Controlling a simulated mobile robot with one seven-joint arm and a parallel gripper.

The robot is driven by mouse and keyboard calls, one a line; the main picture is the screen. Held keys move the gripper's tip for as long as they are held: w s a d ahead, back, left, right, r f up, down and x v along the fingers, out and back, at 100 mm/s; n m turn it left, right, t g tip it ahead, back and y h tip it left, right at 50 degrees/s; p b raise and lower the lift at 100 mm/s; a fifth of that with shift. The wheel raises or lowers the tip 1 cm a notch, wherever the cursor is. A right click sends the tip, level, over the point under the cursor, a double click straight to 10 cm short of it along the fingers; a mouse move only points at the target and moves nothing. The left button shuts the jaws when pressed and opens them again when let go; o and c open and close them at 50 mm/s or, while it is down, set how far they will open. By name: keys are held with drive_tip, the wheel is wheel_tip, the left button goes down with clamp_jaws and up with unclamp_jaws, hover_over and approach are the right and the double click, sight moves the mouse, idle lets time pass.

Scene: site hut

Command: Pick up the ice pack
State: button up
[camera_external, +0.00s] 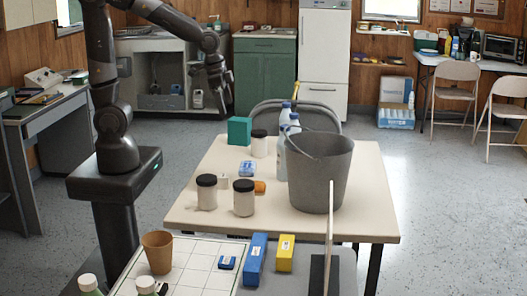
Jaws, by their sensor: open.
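A small blue-and-white pack (247,169), which looks like the ice pack, lies flat on the cream table (360,226), between a teal box and several dark-lidded jars. A smaller blue item (227,262) with a pale label lies on the white gridded surface in front; it is too small to identify surely. My gripper (223,104) is open and empty, raised in the air above and behind the table's left side, well apart from the pack.
A grey bucket (320,175) and white bottles (281,160) stand right of the pack. The teal box (239,131) and a jar (259,146) stand behind it; two jars (207,194) (243,199) and an orange item (260,187) are in front. A chair (318,115) stands behind the table.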

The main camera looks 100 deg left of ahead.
drive_tip(key=w+a+f+g, duration=0.1)
drive_tip(key=w+a+f, duration=0.35)
drive_tip(key=f, duration=0.25)
drive_tip(key=g, duration=0.2)
hover_over(247, 165)
wheel_tip(247, 165, down, 9)
drive_tip(key=shift+h, duration=0.3)
wheel_tip(247, 165, down, 11)
drive_tip(key=shift+w+d+r, duration=0.1)
drive_tip(key=shift+d+r, duration=0.05)
drive_tip(key=shift+r, duration=0.05)
drive_tip(key=shift+c, duration=0.2)
drive_tip(key=c, duration=0.7)
